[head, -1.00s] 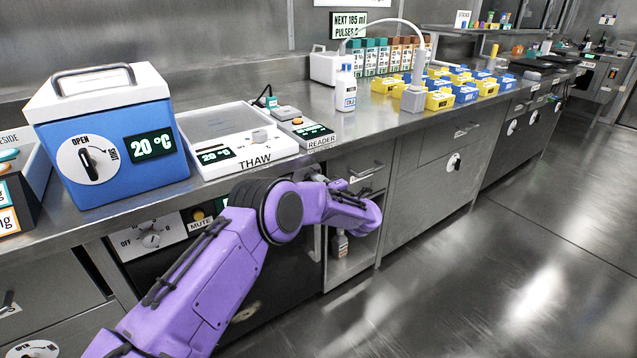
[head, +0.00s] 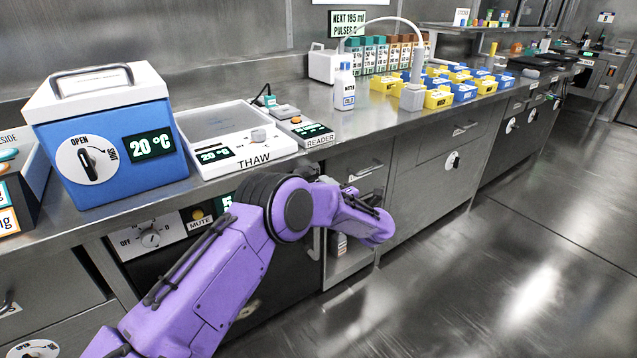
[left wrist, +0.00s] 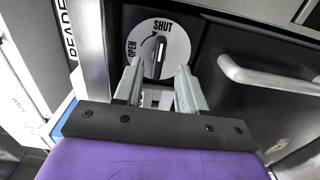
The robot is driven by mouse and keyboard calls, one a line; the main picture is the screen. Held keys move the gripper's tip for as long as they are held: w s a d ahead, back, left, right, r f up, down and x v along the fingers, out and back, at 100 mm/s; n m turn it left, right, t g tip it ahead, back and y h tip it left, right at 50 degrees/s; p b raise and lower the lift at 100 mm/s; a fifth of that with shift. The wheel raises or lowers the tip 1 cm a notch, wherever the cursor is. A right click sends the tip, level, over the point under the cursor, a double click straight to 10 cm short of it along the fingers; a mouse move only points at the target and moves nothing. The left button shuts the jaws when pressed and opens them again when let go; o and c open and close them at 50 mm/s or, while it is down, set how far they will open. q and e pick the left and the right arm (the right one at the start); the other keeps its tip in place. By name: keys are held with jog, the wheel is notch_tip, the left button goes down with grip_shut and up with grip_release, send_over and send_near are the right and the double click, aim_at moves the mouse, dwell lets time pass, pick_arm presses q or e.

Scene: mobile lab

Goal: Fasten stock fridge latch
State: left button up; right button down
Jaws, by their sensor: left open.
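The latch dial (left wrist: 176,38) shows in the left wrist view as a round white plate marked OPEN at its left and SHUT at its top, with a curved arrow between. Its dark and silver knob (left wrist: 158,52) stands nearly upright in that picture, upper end towards SHUT. My left gripper (left wrist: 158,84) is open, its two fingers apart below the dial and to either side of the knob's line. I cannot tell whether they touch the knob. In the head view my purple left arm hides the gripper and this latch. My right gripper is not in view.
A silver bar handle (left wrist: 265,76) sits right of the dial. In the head view, a dark appliance front (head: 285,272) with a MUTE panel (head: 199,219) is behind my arm. The floor at right is clear.

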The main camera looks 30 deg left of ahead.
pick_arm(q)
jog(key=v, duration=0.6)
